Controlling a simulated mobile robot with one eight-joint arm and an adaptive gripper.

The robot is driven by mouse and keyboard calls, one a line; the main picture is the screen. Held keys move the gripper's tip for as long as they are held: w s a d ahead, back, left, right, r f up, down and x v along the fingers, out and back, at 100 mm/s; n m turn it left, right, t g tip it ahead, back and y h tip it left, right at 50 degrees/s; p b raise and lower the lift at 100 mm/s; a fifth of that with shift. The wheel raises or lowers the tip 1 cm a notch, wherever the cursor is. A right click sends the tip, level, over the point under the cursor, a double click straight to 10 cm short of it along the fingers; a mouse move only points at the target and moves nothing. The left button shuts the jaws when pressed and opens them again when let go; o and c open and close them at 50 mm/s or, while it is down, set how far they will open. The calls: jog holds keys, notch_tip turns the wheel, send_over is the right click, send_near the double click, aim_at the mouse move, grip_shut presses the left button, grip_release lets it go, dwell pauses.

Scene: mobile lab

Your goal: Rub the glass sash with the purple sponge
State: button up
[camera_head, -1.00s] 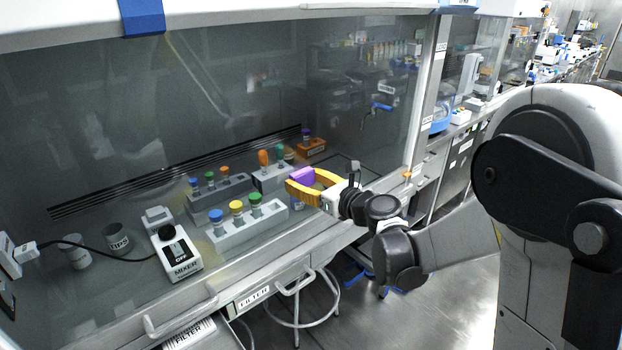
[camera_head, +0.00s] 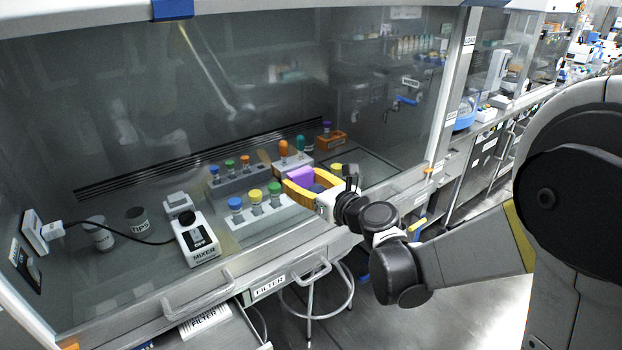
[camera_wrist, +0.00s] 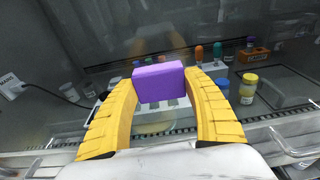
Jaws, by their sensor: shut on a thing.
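The purple sponge (camera_head: 300,175) is a small block held between the yellow fingers of my gripper (camera_head: 306,184), which is shut on it. In the wrist view the sponge (camera_wrist: 159,83) sits between the fingertips (camera_wrist: 160,80), with its broad face toward the camera. The glass sash (camera_head: 270,85) is the large transparent front of the cabinet. A faint reflection of the gripper shows in it above the sponge in the wrist view. I cannot tell whether the sponge touches the glass.
Behind the glass are a grey rack (camera_head: 262,213) with blue, yellow and green caps, a mixer (camera_head: 196,239), cups (camera_head: 137,220) and an orange rack (camera_head: 331,140). A handle (camera_head: 190,300) and an open drawer (camera_head: 225,335) are below the sash.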

aim_at(331, 162)
jog(key=shift+s+a, duration=0.15)
jog(key=shift+a, duration=0.1)
jog(key=shift+r+p, duration=0.3)
jog(key=shift+r, duration=0.15)
jog(key=shift+w+d+b, duration=0.1)
jog(key=shift+w+d, duration=0.6)
jog(key=shift+d, duration=0.3)
jog(key=shift+w+d+b, duration=0.15)
jog(key=shift+w+d, duration=0.55)
jog(key=shift+d, duration=0.35)
jog(key=shift+w+d+b, duration=0.1)
jog(key=shift+w+d, duration=0.6)
jog(key=shift+d, duration=0.3)
jog(key=shift+w+d, duration=0.45)
jog(key=shift+d, duration=0.3)
jog(key=shift+w+d, duration=0.45)
jog(key=shift+d, duration=0.3)
jog(key=shift+s+a+b, duration=0.1)
jog(key=shift+s+a, duration=0.9)
jog(key=shift+a, duration=0.55)
jog(key=shift+s+a+b, duration=0.15)
jog(key=shift+s+a, duration=0.8)
jog(key=shift+a, duration=0.55)
jog(key=shift+s+a+b, duration=0.1)
jog(key=shift+s+a, duration=0.9)
jog(key=shift+a, duration=0.55)
